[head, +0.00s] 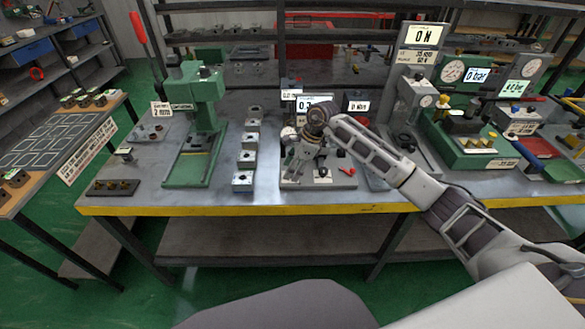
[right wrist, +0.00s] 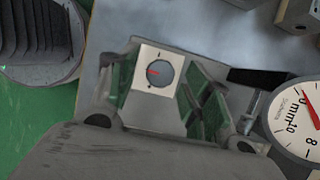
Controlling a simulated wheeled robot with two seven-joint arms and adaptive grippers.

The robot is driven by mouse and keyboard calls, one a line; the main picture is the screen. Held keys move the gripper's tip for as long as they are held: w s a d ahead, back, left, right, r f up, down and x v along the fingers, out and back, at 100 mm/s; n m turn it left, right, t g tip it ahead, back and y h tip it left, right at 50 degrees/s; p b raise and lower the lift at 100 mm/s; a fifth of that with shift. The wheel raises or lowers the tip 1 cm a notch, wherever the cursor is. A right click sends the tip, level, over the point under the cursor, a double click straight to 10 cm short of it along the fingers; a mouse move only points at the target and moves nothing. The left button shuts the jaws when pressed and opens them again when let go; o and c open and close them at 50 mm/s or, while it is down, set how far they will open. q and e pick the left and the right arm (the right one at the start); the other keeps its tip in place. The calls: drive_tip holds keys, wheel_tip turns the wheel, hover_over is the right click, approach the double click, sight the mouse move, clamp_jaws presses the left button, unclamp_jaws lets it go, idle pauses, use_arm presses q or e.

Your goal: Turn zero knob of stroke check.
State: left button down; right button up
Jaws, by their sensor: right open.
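The stroke check stand is a grey base (head: 318,184) on the front of the bench, with a small display (head: 305,103) above it. In the right wrist view, a round grey knob (right wrist: 159,74) with a red mark sits on a pale plate. A white dial gauge (right wrist: 298,117) with a red needle, marked mm, is at the right edge. My right gripper (head: 305,163) is open over the stand and points down; in the wrist view its fingers (right wrist: 168,85) lie around the knob plate, contact unclear. My gripper covers the knob in the head view. My left gripper is out of view.
A green press (head: 199,112) and a row of small metal blocks (head: 246,158) stand to the left. A red-handled item (head: 346,171) lies on the base beside my gripper. A green test station (head: 465,140) stands to the right, beyond my forearm.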

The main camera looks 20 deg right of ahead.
drive_tip(key=shift+c, duration=0.5)
drive_tip(key=c, duration=0.9)
drive_tip(key=shift+m, duration=0.4)
drive_tip(key=shift+s+a+m+t+h, duration=0.15)
drive_tip(key=shift+m+t, duration=0.35)
drive_tip(key=shift+m, duration=0.65)
drive_tip(key=shift+d+m+t+h, duration=0.1)
drive_tip(key=shift+m+t+h, duration=0.3)
drive_tip(key=shift+m, duration=1.05)
drive_tip(key=shift+r, duration=0.1)
drive_tip(key=o, duration=1)
